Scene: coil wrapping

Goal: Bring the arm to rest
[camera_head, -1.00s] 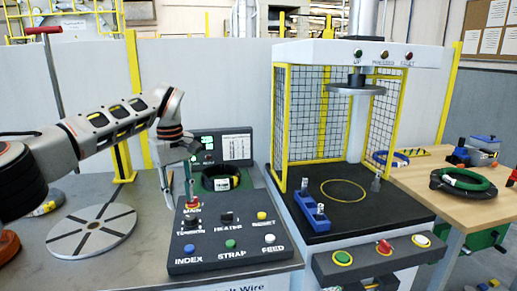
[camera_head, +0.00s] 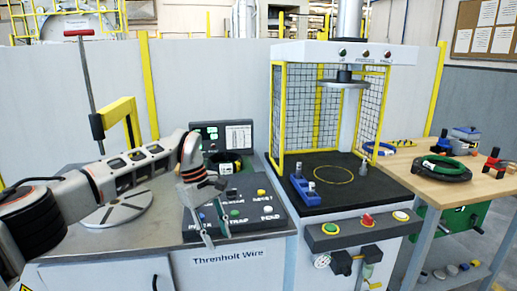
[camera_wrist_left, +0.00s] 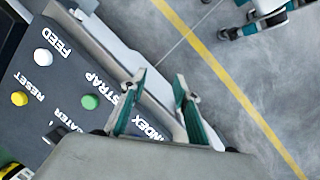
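My left gripper (camera_head: 217,236) hangs in front of the control console's lower left part in the head view, fingers pointing down. Its two fingers stand apart with nothing between them; the left wrist view shows this gripper (camera_wrist_left: 160,78) open over the console's front edge, by the INDEX label. The console (camera_head: 266,226) carries coloured buttons, partly hidden by the gripper. The head view does not show my right gripper.
A green-banded coil (camera_head: 441,167) lies on the wooden table (camera_head: 418,183). Open floor shows in the wrist view.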

